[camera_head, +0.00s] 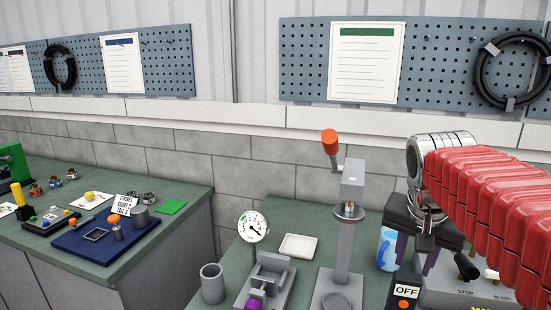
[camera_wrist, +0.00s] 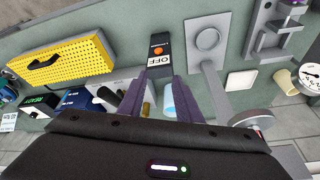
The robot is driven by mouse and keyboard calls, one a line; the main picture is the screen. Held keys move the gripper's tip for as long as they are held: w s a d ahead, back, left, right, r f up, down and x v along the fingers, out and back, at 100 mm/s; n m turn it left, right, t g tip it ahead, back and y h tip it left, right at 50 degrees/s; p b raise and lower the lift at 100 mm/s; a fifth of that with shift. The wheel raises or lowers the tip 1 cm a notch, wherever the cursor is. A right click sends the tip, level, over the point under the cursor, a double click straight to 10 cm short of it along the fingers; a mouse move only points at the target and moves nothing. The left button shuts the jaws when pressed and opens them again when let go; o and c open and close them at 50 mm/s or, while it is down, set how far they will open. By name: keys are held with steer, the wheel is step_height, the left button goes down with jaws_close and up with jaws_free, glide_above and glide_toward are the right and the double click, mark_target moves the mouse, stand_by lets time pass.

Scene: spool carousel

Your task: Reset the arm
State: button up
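My red-sleeved arm (camera_head: 490,200) reaches in from the right of the head view, raised over the right bench. My gripper (camera_head: 408,268) points down from its end, with two purple fingers. In the wrist view my gripper (camera_wrist: 160,78) shows its fingers spread apart, with only bench items beyond the gap. It is open and holds nothing that I can see.
A grey press stand with an orange knob (camera_head: 330,137) rises left of my gripper. A box marked OFF (camera_head: 405,290) is below it. A dial gauge (camera_head: 253,226), white tray (camera_head: 298,246) and grey cup (camera_head: 212,284) stand further left. A yellow perforated panel (camera_wrist: 60,62) lies in the wrist view.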

steer(key=s+a+f+n+t+y, duration=0.2)
steer(key=s+a+f+n, duration=0.5)
steer(key=s+a+f, duration=0.3)
steer(key=s+a, duration=0.1)
steer(key=s, duration=0.2)
steer(key=shift+s+n, duration=0.3)
steer(key=shift+s, duration=0.05)
steer(key=shift+f, duration=0.1)
stand_by(0.8)
